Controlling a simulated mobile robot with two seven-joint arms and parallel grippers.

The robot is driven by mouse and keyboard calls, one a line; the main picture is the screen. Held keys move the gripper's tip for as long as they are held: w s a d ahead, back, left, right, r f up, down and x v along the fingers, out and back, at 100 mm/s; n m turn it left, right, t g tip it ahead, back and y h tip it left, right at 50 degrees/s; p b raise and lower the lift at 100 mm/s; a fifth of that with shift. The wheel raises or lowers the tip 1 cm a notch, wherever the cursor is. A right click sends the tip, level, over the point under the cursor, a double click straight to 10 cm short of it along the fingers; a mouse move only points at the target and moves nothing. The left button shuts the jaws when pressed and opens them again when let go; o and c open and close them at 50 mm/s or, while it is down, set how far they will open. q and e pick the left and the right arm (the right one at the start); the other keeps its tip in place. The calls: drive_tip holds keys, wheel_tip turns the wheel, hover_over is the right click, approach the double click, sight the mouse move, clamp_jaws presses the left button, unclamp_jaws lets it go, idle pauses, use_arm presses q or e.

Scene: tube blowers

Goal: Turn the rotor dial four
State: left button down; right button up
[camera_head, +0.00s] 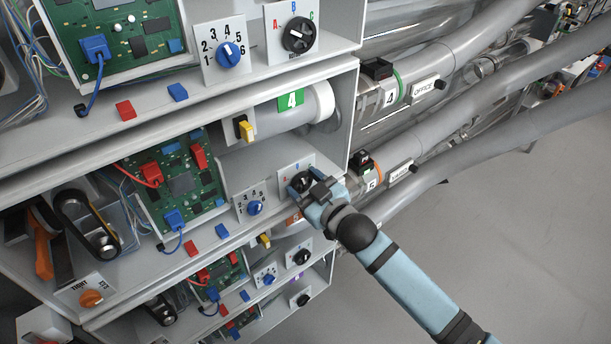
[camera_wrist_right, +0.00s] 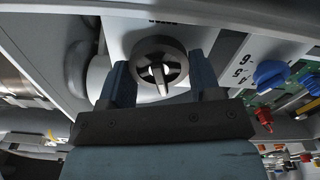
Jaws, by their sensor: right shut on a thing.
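The rotor dial (camera_head: 297,180) is a black round knob on a white plate with letters, in the shelf bay with the green 4 label (camera_head: 291,99). In the head view my right gripper (camera_head: 308,186) is at this dial and hides part of it and of its plate. In the right wrist view the dial (camera_wrist_right: 158,62) sits between the two blue fingers of the gripper (camera_wrist_right: 162,74), with its light pointer bar toward the palm. The gripper is shut on the dial. My left gripper is not in view.
Left of the dial is a blue knob (camera_head: 255,208) on a numbered plate. A similar black dial (camera_head: 299,35) is in the bay above. A grey tube (camera_head: 280,120) with a yellow switch (camera_head: 246,129) lies above the dial. Clear floor (camera_head: 530,220) is at right.

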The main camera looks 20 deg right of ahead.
drive_tip(key=n+p, duration=0.3)
drive_tip(key=n, duration=0.1)
drive_tip(key=shift+a+n, duration=0.1)
drive_tip(key=shift+n, duration=0.2)
drive_tip(key=shift+n+p, duration=0.65)
drive_tip(key=shift+n, duration=0.45)
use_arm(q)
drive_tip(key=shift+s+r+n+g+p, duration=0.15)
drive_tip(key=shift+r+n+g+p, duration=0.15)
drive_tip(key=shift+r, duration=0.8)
use_arm(e)
drive_tip(key=shift+f+n, duration=0.15)
drive_tip(key=shift+n, duration=0.65)
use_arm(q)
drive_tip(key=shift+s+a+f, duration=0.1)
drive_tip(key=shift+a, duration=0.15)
use_arm(e)
drive_tip(key=o, duration=0.9)
drive_tip(key=shift+s, duration=0.1)
drive_tip(key=shift+c, duration=0.2)
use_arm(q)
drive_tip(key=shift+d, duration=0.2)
use_arm(e)
drive_tip(key=shift+f, duration=0.15)
